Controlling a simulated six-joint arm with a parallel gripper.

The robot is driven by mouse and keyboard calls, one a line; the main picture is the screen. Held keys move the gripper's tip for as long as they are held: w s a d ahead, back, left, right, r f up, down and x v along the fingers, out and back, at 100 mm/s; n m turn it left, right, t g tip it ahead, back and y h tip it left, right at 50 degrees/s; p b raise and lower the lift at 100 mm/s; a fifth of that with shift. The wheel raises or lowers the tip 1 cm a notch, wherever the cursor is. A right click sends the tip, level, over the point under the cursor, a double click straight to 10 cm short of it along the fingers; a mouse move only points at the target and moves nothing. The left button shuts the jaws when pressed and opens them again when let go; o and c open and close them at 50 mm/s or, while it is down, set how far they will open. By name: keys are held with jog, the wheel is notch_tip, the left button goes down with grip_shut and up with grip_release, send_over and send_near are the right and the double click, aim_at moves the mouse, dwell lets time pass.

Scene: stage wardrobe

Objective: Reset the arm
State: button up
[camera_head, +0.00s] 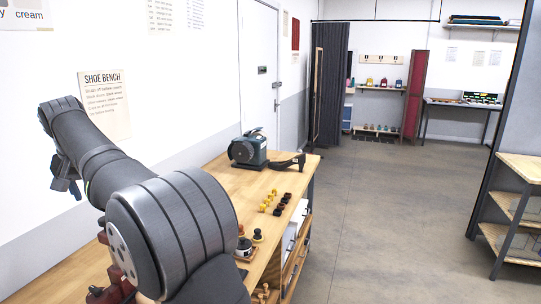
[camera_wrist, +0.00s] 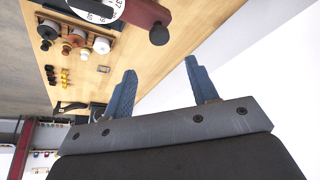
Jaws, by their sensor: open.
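My gripper (camera_wrist: 160,67) shows in the wrist view with its two blue ridged fingers spread apart. Nothing is between the fingers; a pale wall and the edge of the wooden bench (camera_wrist: 180,38) lie behind them. In the head view my arm rises in front of the bench (camera_head: 220,178) and bends away toward the wall at the left. The gripper's fingers cannot be made out clearly there.
On the bench stand a dark green machine (camera_head: 248,150), a black foot-shaped form (camera_head: 288,162) and rows of small yellow and black pieces (camera_head: 277,202). A dark red device (camera_wrist: 148,14) with a numbered dial is near the gripper. Open floor (camera_head: 385,210) lies right.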

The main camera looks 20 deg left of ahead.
jog(key=x, duration=1)
jog(key=shift+f, duration=0.35)
jog(key=shift+o, duration=0.2)
jog(key=o, duration=1)
jog(key=d+r+n+g+y, duration=0.1)
jog(key=d+r+n+g, duration=0.1)
jog(key=d+r+n, duration=0.45)
jog(key=d+r+n+g+y, duration=0.1)
jog(key=d+r+n, duration=0.2)
jog(key=d+r, duration=0.6)
jog(key=shift+m, duration=0.25)
jog(key=f, duration=0.3)
jog(key=a+f, duration=0.1)
jog(key=f, duration=0.7)
jog(key=shift+w+a, duration=0.1)
jog(key=shift+a, duration=0.2)
jog(key=v, duration=1)
